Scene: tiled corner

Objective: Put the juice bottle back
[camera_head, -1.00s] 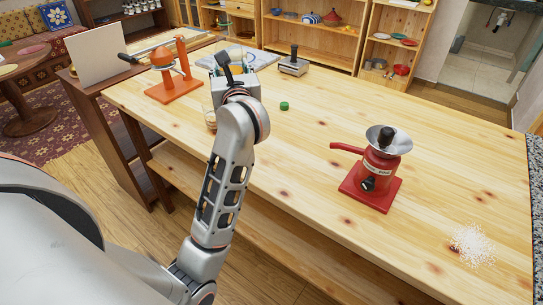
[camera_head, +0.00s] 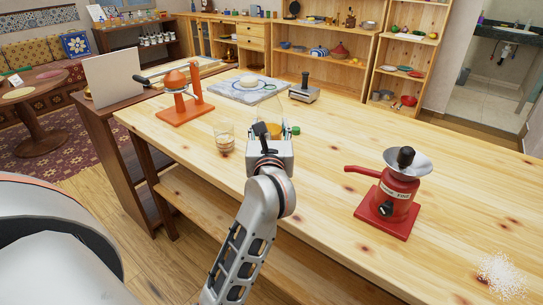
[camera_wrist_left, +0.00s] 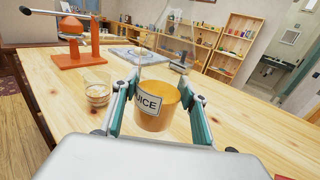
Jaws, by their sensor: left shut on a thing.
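My left gripper (camera_wrist_left: 158,108) is shut on the juice bottle (camera_wrist_left: 157,118), a clear bottle with orange juice low inside and a white "JUICE" label. One finger is on each side of it. It looks about upright over the wooden table; I cannot tell whether its base touches the top. In the head view the gripper (camera_head: 270,139) hides most of the bottle, and only some orange (camera_head: 274,129) shows. A small green cap (camera_head: 295,130) is just right of it. My right gripper is not in view.
A glass with brownish contents (camera_head: 224,142) stands left of the gripper. An orange press (camera_head: 184,100) and a patterned board (camera_head: 243,88) lie beyond. A red grinder (camera_head: 393,192) and white grains (camera_head: 502,275) are at right. The table (camera_head: 320,170) between is clear.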

